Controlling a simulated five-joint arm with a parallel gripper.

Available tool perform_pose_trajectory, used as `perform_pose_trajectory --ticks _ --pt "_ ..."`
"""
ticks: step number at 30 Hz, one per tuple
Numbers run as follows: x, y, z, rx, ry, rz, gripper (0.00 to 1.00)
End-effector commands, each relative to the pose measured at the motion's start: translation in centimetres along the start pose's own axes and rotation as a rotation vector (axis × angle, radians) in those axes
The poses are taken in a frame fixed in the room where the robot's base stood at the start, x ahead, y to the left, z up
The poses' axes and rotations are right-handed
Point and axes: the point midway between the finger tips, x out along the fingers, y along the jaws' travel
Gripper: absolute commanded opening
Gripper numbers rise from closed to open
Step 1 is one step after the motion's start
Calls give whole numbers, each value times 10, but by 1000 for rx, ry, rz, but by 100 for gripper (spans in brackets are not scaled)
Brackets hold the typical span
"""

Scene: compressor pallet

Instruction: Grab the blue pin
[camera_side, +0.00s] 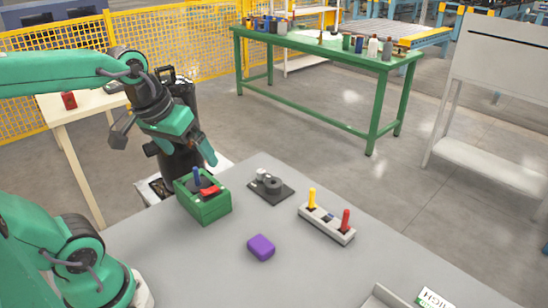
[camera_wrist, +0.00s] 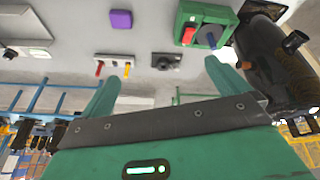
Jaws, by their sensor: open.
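The blue pin (camera_side: 197,175) stands upright on the green box (camera_side: 211,211), beside a red piece (camera_side: 211,191). My gripper (camera_side: 188,155) is above and slightly behind the box, tilted downward. In the wrist view my gripper (camera_wrist: 162,75) has its two green fingers spread wide with nothing between them. The blue pin is apart from the fingers.
A dark fixture plate (camera_side: 270,189), a grey rack (camera_side: 327,223) with yellow and red pins, and a purple block (camera_side: 261,248) are on the grey table (camera_side: 200,275). The table's front middle is clear.

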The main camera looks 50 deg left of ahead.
Motion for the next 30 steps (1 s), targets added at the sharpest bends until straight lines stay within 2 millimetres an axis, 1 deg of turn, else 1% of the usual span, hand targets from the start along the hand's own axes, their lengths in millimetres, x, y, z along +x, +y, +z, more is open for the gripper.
perform_pose_trajectory --ticks 1,6,9,14,18,19,20,21,23,24,30 --pt "-1 4 8 66 22 14 100" --pt "0 12 27 240 74 43 100" --pt "1 14 32 296 92 51 100" --pt "2 15 35 325 99 55 100" --pt "2 15 35 324 98 54 72" --pt "2 15 35 323 98 54 67" --pt "2 15 35 323 98 54 63" --pt "2 15 35 323 98 54 55" --pt "2 15 35 322 98 54 44" --pt "2 15 35 322 98 54 40" --pt "2 15 35 321 98 54 40"
